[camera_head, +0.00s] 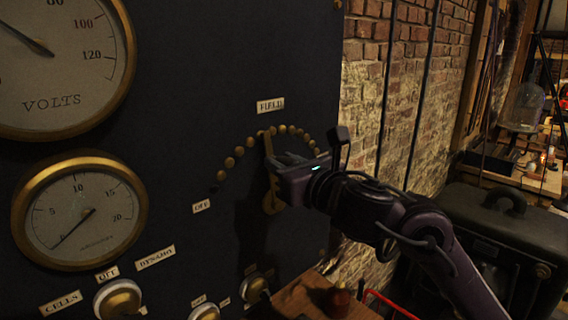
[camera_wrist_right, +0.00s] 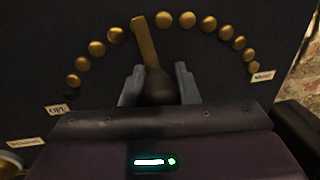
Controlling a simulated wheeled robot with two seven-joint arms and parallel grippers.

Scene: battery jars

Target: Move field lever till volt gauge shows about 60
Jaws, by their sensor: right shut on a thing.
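The brass field lever (camera_head: 268,145) stands nearly upright on the dark panel, under the FIELD label. In the right wrist view its tip (camera_wrist_right: 143,35) lies left of the arc's top, among the brass studs. My right gripper (camera_head: 277,163) is shut on the lever's dark knob, which shows between the fingers (camera_wrist_right: 158,85) in the wrist view. The volt gauge (camera_head: 52,102) is at the upper left, partly cut off. Its needle points up and left, below the 80 side; the number at its tip is out of view. My left gripper is not in view.
An ammeter (camera_head: 80,215) below the volt gauge has its needle low at the left, near zero. Several knobs and switches, including one at the CELLS label (camera_head: 118,298), line the panel's bottom. A brick wall (camera_head: 375,110) and a dark stove-like box (camera_head: 510,235) stand right.

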